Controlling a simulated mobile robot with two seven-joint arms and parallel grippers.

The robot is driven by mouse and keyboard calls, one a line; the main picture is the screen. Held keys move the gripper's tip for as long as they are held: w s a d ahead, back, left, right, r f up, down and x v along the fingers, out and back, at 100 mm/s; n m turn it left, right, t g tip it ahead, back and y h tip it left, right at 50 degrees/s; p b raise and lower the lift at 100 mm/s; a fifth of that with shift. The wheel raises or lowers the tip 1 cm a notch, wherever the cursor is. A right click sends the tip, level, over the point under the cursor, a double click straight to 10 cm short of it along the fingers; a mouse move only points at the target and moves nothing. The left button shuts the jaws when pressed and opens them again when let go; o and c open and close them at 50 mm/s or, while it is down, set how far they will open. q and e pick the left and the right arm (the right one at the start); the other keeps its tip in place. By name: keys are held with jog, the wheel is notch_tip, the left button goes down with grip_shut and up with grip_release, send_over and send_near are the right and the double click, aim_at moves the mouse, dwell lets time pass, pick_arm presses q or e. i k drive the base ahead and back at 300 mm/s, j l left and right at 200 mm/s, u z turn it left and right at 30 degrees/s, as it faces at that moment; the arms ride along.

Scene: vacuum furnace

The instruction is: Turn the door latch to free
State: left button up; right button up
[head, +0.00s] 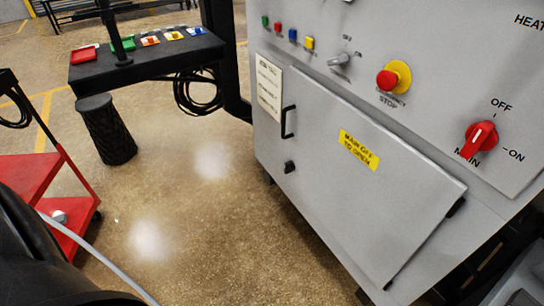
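The grey cabinet door (365,195) looks shut, with a yellow "MAIN OFF TO OPEN" label (359,150) on it. A small black latch knob (289,167) sits near the door's left edge, below a black pull handle (288,122). The knob is too small to read its turn position. Black hinges (455,207) show on the door's right edge. A red main switch (481,138) is above the door at the right, with OFF marked above it and ON to its right. Neither gripper is in view.
A red emergency stop (388,80) on a yellow disc and a grey selector (340,60) sit above the door. A black table (140,68) with coloured trays, a black bin (106,130) and a red cart (35,190) stand left. The floor before the door is clear.

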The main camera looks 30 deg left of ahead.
aim_at(289, 167)
jog(key=u, duration=0.9)
